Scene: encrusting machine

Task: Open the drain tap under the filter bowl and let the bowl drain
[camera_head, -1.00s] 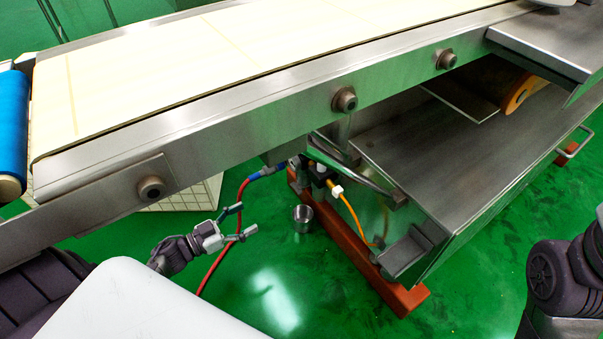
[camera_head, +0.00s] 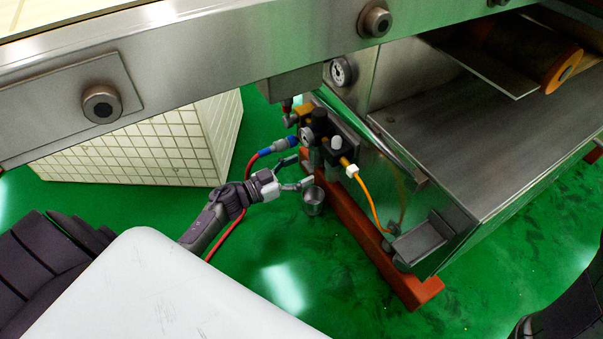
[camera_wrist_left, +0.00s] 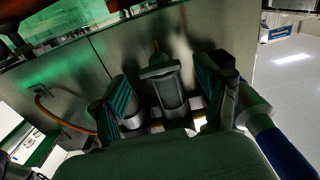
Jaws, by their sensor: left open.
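The filter unit (camera_head: 318,122) with its black knob and gauge is fixed to the machine's side under the conveyor. Its bowl (camera_wrist_left: 168,88) shows in the left wrist view as a grey cylinder between my fingers. In the head view the bowl and tap are hard to make out. My left gripper (camera_head: 299,172) is open, just left of the bowl, its fingers (camera_wrist_left: 163,72) on either side with no clear contact. My right gripper is out of view.
A metal cup (camera_head: 313,198) stands below the unit, by the orange-red beam (camera_head: 360,222). A red hose with a blue fitting (camera_head: 278,147) passes close to my left gripper. An orange tube (camera_head: 369,203) hangs at the right. The conveyor frame (camera_head: 210,75) overhangs.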

